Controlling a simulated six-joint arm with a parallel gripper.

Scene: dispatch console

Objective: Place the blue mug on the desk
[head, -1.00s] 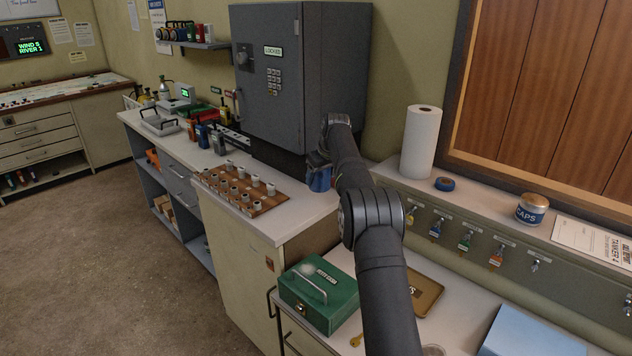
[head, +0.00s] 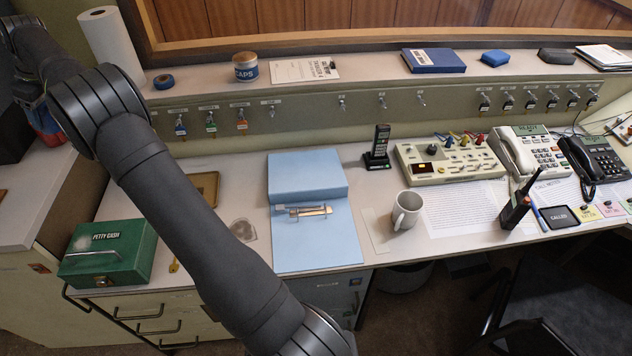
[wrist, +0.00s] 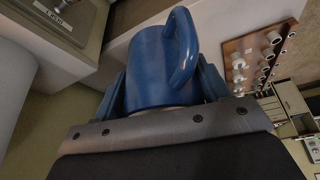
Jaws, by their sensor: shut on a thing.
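The blue mug (wrist: 150,75) fills the middle of the wrist view, its handle toward the upper right. My gripper (wrist: 162,82) is shut on it, with one finger on each side. In the head view the blue mug (head: 40,122) is at the left edge, partly hidden by my arm. My gripper (head: 28,92) is just above it there. The desk (head: 240,185) runs across the middle of the head view, well to the right of the mug.
On the desk are a green cash box (head: 108,252), a blue binder (head: 305,178), a white mug (head: 406,210), a handset (head: 378,150), a switch console (head: 450,160), a radio (head: 515,205) and phones (head: 528,152). A paper roll (head: 112,42) stands on the ledge.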

